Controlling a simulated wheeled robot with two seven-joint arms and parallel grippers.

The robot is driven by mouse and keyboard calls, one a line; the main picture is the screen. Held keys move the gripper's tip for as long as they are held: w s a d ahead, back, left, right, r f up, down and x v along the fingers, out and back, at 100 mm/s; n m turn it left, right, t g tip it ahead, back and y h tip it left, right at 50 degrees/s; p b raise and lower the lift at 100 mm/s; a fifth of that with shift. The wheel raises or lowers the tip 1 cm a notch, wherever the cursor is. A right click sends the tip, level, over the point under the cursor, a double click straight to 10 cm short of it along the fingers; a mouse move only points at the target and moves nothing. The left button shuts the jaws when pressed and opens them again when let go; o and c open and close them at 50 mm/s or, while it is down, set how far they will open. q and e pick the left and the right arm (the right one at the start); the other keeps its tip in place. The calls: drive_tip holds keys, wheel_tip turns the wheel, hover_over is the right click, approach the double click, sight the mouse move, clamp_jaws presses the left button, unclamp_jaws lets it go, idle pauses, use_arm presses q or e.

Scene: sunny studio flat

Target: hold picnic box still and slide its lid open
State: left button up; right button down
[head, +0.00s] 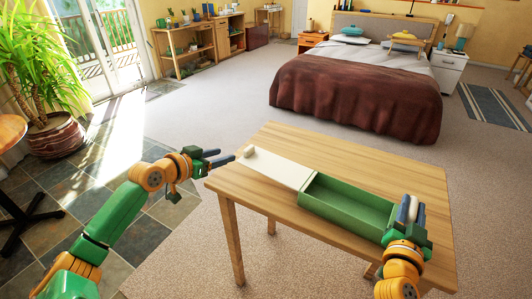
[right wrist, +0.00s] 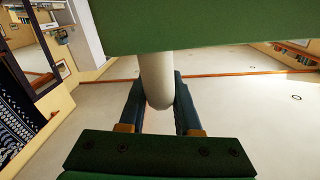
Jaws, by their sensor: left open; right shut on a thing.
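The green picnic box (head: 338,213) stands on the wooden table, its inside showing bare and empty. Its cream lid (head: 282,169) is slid out to the left, with only its right end near the box's left end. A pale knob (head: 249,151) stands at the lid's far left end. My left gripper (head: 222,158) is open and empty, just left of the knob and apart from it. My right gripper (head: 411,210) is at the box's right end. In the right wrist view it is shut on a pale rounded handle (right wrist: 156,80) beside a green surface.
The wooden table (head: 400,163) has free room behind the box and in front of it. A bed (head: 355,95) stands beyond the table. A potted plant (head: 52,135) and a round wooden table (head: 10,130) are at the far left.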

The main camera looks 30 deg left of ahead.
drive_tip(key=c, duration=0.5)
unclamp_jaws()
drive_tip(key=shift+w, duration=0.1)
drive_tip(key=s, duration=0.8)
drive_tip(key=s+a, duration=0.1)
drive_tip(key=s, duration=0.3)
drive_tip(key=o, duration=0.5)
drive_tip(key=shift+c, duration=0.2)
drive_tip(key=shift+f, duration=0.1)
